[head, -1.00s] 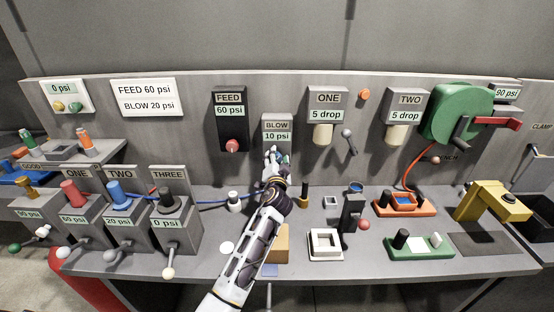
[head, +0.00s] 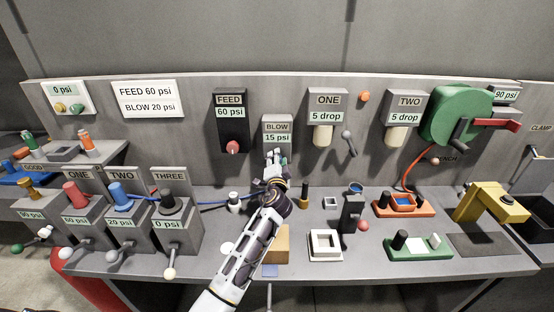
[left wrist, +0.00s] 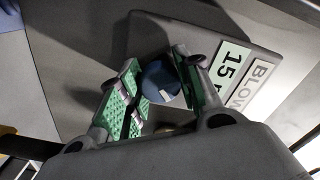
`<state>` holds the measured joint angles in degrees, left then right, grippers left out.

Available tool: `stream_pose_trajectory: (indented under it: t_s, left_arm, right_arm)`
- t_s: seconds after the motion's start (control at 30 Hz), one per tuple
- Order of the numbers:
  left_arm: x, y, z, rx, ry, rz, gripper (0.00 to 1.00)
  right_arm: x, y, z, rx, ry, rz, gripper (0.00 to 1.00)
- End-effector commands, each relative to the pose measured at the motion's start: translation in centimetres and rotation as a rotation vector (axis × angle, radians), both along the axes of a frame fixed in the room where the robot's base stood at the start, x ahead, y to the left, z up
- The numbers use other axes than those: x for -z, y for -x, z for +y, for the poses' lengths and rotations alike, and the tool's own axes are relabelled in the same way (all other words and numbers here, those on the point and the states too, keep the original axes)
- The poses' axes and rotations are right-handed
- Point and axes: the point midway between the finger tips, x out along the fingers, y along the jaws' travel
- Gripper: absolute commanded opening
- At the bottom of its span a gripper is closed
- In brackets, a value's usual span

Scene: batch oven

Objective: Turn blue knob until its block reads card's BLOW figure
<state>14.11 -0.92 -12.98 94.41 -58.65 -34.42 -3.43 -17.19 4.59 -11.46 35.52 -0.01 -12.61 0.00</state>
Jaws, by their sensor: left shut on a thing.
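The grey BLOW block (head: 277,128) on the back panel reads 15 psi, and its label also shows in the left wrist view (left wrist: 228,68). The white card (head: 149,98) reads FEED 60 psi and BLOW 20 psi. My left gripper (head: 274,160) is at the lower front of the BLOW block. In the left wrist view its green-padded fingers (left wrist: 158,88) are on both sides of the blue knob (left wrist: 160,82), shut on it. In the head view the gripper hides the knob. My right gripper is not in view.
The black FEED block (head: 231,118) with a red knob reads 60 psi, left of the BLOW block. Dispensers ONE (head: 327,102) and TWO (head: 405,104) stand to the right. Several fixtures crowd the bench below, including a white square frame (head: 325,246).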

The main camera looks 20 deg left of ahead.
Motion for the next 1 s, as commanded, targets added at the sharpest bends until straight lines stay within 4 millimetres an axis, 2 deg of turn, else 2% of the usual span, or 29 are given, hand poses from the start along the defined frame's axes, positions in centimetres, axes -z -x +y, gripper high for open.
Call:
stream_pose_trajectory:
  t_s: [0.4, 0.87, 0.9, 1.0]
  left_arm:
    - [-0.05, 0.0, -0.13, 0.002, -0.211, 0.061, 0.1]
    - [0.04, 0.01, -0.16, 0.002, -0.235, 0.068, 0.1]
    - [0.04, 0.01, -0.16, 0.002, -0.235, 0.067, 0.35]
    - [0.04, 0.01, -0.16, 0.002, -0.235, 0.067, 0.48]
  right_arm:
    - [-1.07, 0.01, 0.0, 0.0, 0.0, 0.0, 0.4]
    - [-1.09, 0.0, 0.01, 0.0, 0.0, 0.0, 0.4]
    - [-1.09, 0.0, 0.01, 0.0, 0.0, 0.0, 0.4]
    - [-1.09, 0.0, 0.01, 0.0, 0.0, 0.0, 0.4]
